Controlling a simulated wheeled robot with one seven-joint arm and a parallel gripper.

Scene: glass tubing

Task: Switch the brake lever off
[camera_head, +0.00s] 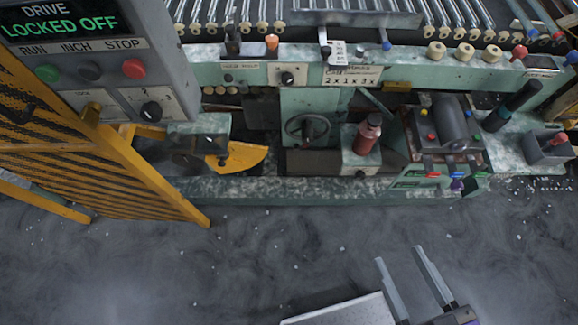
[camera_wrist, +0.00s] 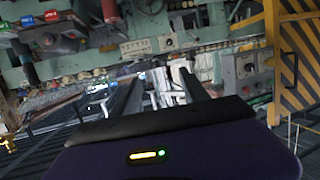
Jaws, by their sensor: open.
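Several levers stand on the green machine, and I cannot tell for certain which is the brake lever.
A yellow barred guard (camera_head: 150,175) stands at the left, below a grey control box (camera_head: 90,65) reading "DRIVE LOCKED OFF". A red bottle (camera_head: 366,135) stands on a low green block. The grey floor (camera_head: 250,250) before the machine is clear apart from small debris.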

